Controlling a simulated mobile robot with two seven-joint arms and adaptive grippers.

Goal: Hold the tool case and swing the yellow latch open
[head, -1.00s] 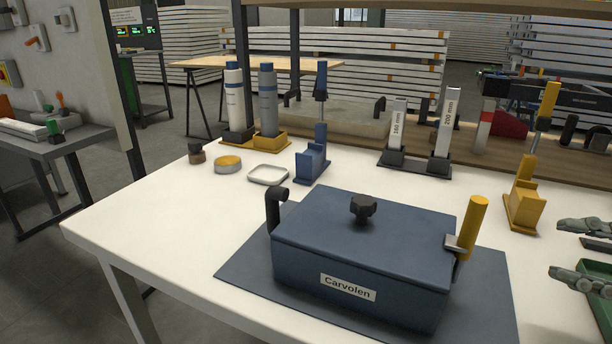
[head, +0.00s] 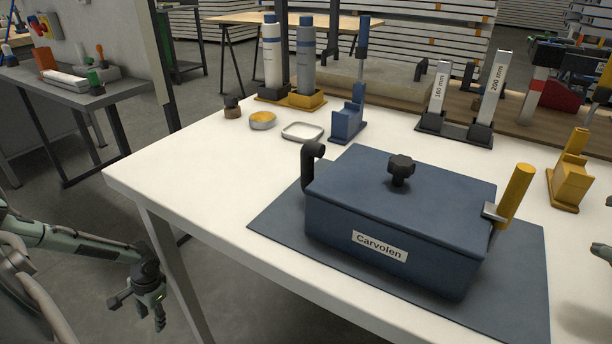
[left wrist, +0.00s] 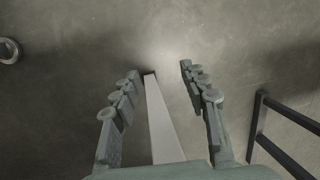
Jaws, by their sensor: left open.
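The blue tool case (head: 400,222), labelled Carvolen, sits closed on a dark mat on the white table. A black knob tops its lid. A black curved handle stands at its left end. The yellow latch (head: 516,194) is an upright, slightly tilted lever on its right end, beside a metal bracket. My left gripper (head: 140,306) is open and empty, low beside the table's left side, far from the case. Its spread fingers show in the left wrist view (left wrist: 160,95) over the floor. My right gripper (head: 602,226) barely enters at the right edge; its fingertips are apart, right of the latch.
Behind the case stand a blue holder (head: 347,122), a white dish (head: 302,132), a round tin (head: 262,120) and two bottles. A yellow holder (head: 570,185) stands right of the latch. The table's left edge and leg (head: 178,265) lie near my left arm. The table's front left is clear.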

